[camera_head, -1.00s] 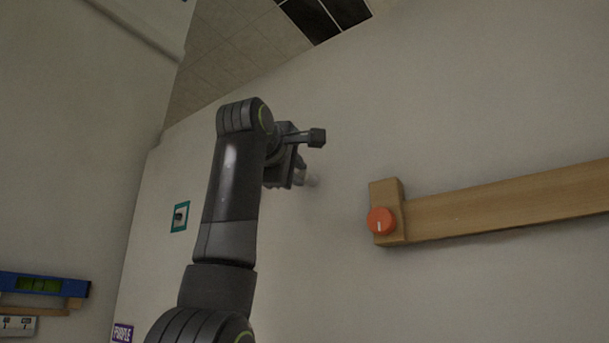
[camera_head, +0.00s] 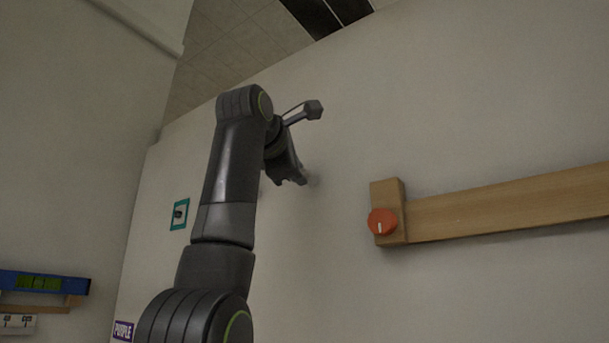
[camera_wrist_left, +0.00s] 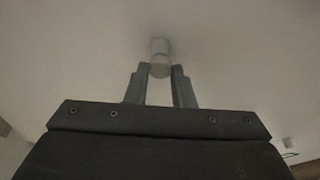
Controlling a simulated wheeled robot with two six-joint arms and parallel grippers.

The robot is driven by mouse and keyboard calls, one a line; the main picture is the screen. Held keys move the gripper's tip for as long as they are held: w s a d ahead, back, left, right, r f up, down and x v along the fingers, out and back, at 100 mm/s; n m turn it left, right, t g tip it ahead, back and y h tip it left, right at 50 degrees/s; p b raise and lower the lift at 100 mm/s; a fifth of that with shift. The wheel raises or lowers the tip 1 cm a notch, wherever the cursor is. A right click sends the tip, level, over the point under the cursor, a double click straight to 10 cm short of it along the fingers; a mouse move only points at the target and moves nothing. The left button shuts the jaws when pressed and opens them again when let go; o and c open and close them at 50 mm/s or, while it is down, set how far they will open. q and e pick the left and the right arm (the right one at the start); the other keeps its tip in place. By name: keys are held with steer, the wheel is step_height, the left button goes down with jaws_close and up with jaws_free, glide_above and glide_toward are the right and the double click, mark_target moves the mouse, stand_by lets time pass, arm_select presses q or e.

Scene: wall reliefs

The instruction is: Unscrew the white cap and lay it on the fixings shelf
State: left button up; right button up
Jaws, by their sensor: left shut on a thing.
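The white cap (camera_wrist_left: 160,68) sits between the fingertips of my left gripper (camera_wrist_left: 159,72) in the left wrist view. A pale round stub (camera_wrist_left: 160,46) shows just beyond it, against the white wall. I cannot tell whether cap and stub still touch. In the head view my left gripper (camera_head: 298,181) is close to the wall, left of the wooden rail, and largely hides the cap. I cannot tell which shelf is the fixings shelf. My right gripper is not in view.
A wooden rail (camera_head: 500,205) with an orange knob (camera_head: 382,222) is on the wall at right. A teal-framed item (camera_head: 180,214) is on the wall at left. A blue level (camera_head: 40,283) lies on a small wooden shelf (camera_head: 40,309) at far left. A purple label (camera_head: 123,331) is below.

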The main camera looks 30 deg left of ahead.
arm_select(q)
steer(key=n+h+p, duration=0.1)
steer(key=n, duration=0.3)
steer(key=shift+n+g, duration=0.3)
steer(key=shift+g, duration=0.1)
steer(key=o, duration=0.7)
